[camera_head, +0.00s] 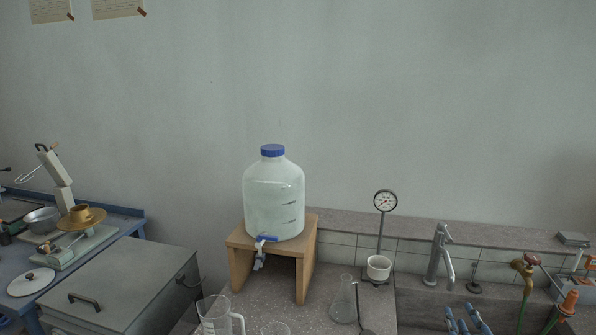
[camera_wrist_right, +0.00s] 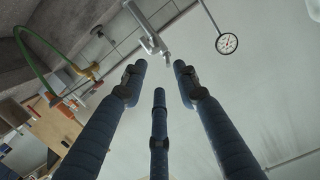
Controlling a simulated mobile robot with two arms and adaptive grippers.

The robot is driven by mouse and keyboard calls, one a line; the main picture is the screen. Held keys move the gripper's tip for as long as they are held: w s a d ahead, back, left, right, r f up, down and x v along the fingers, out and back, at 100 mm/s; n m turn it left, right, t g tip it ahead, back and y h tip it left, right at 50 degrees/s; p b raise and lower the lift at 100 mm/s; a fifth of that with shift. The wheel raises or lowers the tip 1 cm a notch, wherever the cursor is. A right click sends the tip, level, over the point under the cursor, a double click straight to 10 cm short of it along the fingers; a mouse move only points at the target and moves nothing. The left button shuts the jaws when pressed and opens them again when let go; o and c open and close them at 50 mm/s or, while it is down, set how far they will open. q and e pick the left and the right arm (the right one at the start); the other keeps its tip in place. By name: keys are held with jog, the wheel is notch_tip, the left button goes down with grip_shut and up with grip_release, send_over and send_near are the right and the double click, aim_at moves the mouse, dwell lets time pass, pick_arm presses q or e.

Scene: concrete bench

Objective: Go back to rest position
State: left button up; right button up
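My right gripper (camera_head: 467,318) shows at the bottom edge of the head view, as blue fingertips in front of the sink. In the right wrist view my right gripper (camera_wrist_right: 159,77) has three blue fingers held apart, with nothing between them. The gripper is open and empty. The rest of that arm is out of the head view. My left gripper is in neither view.
A carboy (camera_head: 273,198) stands on a wooden stand (camera_head: 305,265). A measuring jug (camera_head: 215,318) and a flask (camera_head: 343,300) stand in front. A tap (camera_head: 439,255), gauge (camera_head: 385,201) and green hose (camera_head: 525,300) are near my right gripper. A grey box (camera_head: 135,280) stands left.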

jog(key=s+a+f+n+g+y, duration=0.25)
jog(key=s+a+f+g, duration=0.35)
jog(key=s+a+f, duration=0.5)
jog(key=s+a+f+n+g+y, duration=0.1)
jog(key=s+a+f+n+g, duration=0.15)
jog(key=s, duration=0.85)
jog(key=s+a+f+n+g, duration=0.1)
jog(key=s+a+f+g, duration=0.25)
jog(key=s, duration=0.65)
notch_tip(320, 180, down, 26)
jog(key=s+f+g, duration=0.1)
jog(key=s+g, duration=0.1)
jog(key=s+d+f, duration=0.3)
jog(key=s+f, duration=1.3)
jog(key=s, duration=0.1)
jog(key=shift+s+d+f+n+g, duration=0.15)
jog(key=shift+s+f+n+g, duration=0.15)
jog(key=shift+g, duration=0.1)
